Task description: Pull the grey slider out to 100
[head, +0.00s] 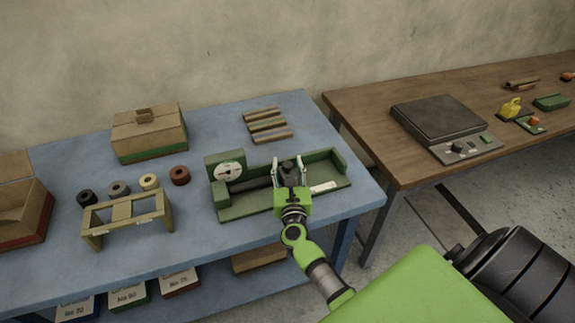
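A green device (258,211) sits on the blue table. It is a long tray with a round white dial (230,171) on a raised block at its left end. A dark rod or bar (257,184) runs right from that block. A dark grey upright piece (289,170), which looks like the slider, stands near the middle of the tray. My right gripper (289,165) reaches over the tray's front edge, with one pale finger on each side of this piece. Contact is too small to make out. A white label (323,187) lies right of it. The dial reading is not legible. My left gripper is out of view.
Left of the device are a wooden stand (128,209), several small rolls (150,181) and a lidded box (148,133). Striped bars (267,125) lie behind it. A brown table (375,114) with a dark scale (440,118) stands to the right, across a gap.

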